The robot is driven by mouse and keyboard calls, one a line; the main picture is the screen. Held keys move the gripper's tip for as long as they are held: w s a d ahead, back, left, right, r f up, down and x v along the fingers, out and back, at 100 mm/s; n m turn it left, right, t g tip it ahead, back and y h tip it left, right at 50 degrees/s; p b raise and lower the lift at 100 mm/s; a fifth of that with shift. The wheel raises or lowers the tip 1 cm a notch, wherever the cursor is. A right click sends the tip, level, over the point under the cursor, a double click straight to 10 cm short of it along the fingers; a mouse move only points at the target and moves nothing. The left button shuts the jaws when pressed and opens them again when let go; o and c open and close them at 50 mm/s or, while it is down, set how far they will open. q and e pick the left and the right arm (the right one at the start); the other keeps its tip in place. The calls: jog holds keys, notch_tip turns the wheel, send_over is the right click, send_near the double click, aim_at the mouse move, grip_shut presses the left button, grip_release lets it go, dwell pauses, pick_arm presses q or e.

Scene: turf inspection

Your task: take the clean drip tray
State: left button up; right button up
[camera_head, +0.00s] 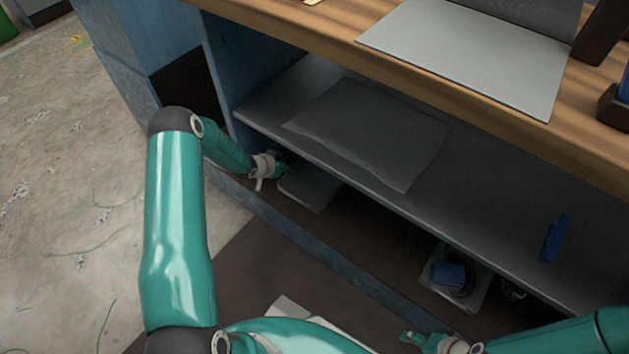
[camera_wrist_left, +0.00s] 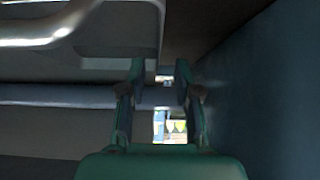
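An empty grey tray (camera_head: 312,190) lies on the low level under the grey shelf, at the cabinet's left end. A second grey tray (camera_head: 470,302) further right holds a blue block and a dark round thing. My left gripper (camera_head: 285,163) is at the empty tray's far left corner, partly in shadow. In the left wrist view, the left gripper's fingers (camera_wrist_left: 160,68) stand apart, with the grey tray's edge (camera_wrist_left: 110,43) by the left finger. I cannot tell whether they touch. My right gripper (camera_head: 408,337) is low at the front; its fingers are too small to read.
The grey shelf (camera_head: 480,225) with a dark sheet (camera_head: 375,130) hangs above the trays. A blue side wall (camera_wrist_left: 260,90) is close right of my left gripper. A wooden worktop (camera_head: 320,25) is above. A blue block (camera_head: 555,238) stands on the shelf.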

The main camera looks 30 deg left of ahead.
aim_at(315, 176)
pick_arm(q)
jog(key=b+x, duration=0.2)
jog(key=x, duration=0.4)
jog(key=shift+s+f+b, duration=0.15)
jog(key=shift+f+b, duration=0.05)
jog(key=shift+b, duration=0.2)
jog(key=shift+r, duration=0.1)
grip_shut()
